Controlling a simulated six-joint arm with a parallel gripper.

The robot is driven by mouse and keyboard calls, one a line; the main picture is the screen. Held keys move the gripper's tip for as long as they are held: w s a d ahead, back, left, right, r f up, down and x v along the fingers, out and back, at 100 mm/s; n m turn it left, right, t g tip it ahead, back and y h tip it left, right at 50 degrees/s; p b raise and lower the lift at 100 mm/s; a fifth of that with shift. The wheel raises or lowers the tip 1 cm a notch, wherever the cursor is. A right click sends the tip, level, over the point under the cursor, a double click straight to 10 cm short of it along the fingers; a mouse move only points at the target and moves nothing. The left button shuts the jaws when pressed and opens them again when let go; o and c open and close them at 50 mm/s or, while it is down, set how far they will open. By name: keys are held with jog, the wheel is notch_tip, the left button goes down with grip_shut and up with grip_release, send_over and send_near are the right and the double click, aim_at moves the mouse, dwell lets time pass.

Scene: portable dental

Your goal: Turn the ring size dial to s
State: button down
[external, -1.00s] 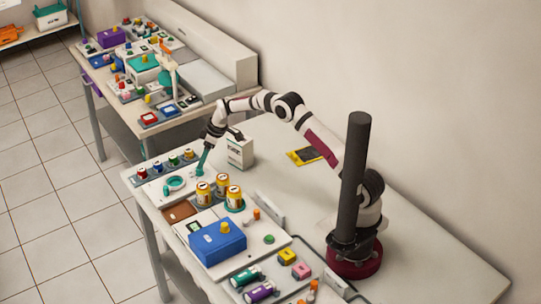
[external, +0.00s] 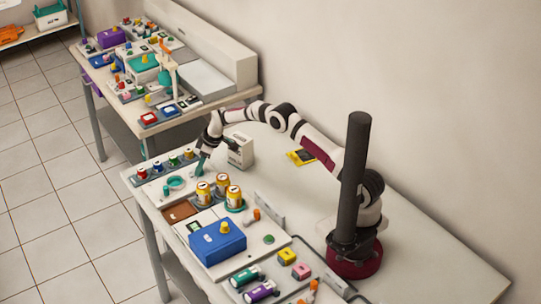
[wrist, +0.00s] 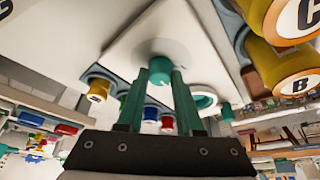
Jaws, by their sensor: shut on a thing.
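A small round teal knob, seemingly the ring size dial (wrist: 160,68), stands on a white panel (wrist: 122,45) in the wrist view. My gripper (wrist: 159,76) has its two teal fingers on either side of the knob and is shut on it. No size letters can be read, so I cannot tell the dial's setting. In the external view my gripper (external: 199,166) reaches down to the far part of the white panel, and its fingers hide the dial. A teal ring (external: 175,183) lies on the panel beside it; it also shows in the wrist view (wrist: 204,101).
A row of small coloured jars (external: 173,161) lines the panel's far edge. A white box (external: 240,151) stands just behind my gripper. A blue box (external: 217,242) sits nearer. The table's right side is mostly clear.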

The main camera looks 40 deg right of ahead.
dwell(0.3)
jog(key=m, duration=0.2)
jog(key=m+t+h, duration=0.1)
jog(key=m, duration=0.1)
jog(key=shift+s+a+m, duration=0.1)
jog(key=shift+a+m, duration=0.05)
jog(key=shift+m, duration=0.15)
jog(key=shift+m+h, duration=1)
jog(key=shift+m, duration=1)
jog(key=c, duration=0.6)
grip_release()
jog(key=shift+o, duration=0.2)
jog(key=shift+r, duration=0.1)
jog(key=v, duration=1.5)
jog(key=shift+s+a+r, duration=0.2)
jog(key=shift+s, duration=0.15)
